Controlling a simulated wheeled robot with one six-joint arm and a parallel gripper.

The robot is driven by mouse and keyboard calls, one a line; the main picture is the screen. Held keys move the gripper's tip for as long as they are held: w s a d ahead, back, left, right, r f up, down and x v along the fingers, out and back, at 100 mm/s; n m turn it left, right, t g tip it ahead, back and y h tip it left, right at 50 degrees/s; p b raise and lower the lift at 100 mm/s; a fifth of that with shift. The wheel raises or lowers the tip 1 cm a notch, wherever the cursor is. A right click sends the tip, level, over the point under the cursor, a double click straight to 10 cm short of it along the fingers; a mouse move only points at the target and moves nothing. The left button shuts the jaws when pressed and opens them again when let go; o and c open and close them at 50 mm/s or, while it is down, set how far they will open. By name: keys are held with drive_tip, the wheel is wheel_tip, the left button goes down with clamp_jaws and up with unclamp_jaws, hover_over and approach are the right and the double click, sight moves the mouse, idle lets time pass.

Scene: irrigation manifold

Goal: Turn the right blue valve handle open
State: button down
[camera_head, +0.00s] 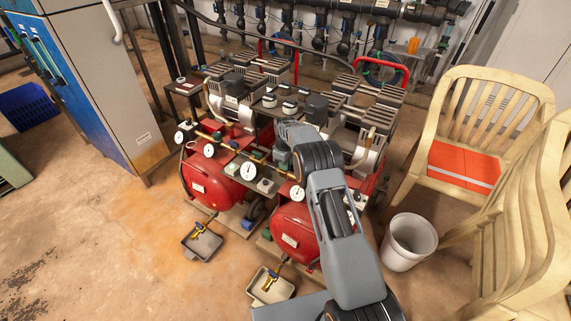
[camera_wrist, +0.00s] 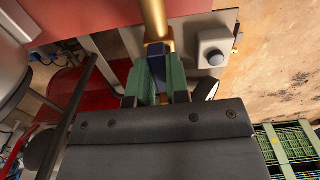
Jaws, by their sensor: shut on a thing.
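In the wrist view a blue valve handle (camera_wrist: 157,64) sits at the end of a brass pipe (camera_wrist: 154,20). My gripper (camera_wrist: 158,76) has its green fingers on both sides of the handle and is shut on it. The handle's lower part is hidden between the fingers. In the head view my arm reaches over the front of the right red compressor tank (camera_head: 291,233), and its end is near the brass gauge line. The arm hides much of that area, so the held handle cannot be made out there.
Round gauges (camera_head: 248,171) line the brass pipe close to my arm. A grey box with a round knob (camera_wrist: 212,50) is just right of the fingers. A white bucket (camera_head: 409,241) and cream chairs (camera_head: 487,125) stand at right. Open floor lies at left.

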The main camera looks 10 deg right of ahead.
idle(0.3)
drive_tip(key=c, duration=1.1)
unclamp_jaws()
wheel_tip(320, 180, up, 14)
drive_tip(key=p, duration=0.2)
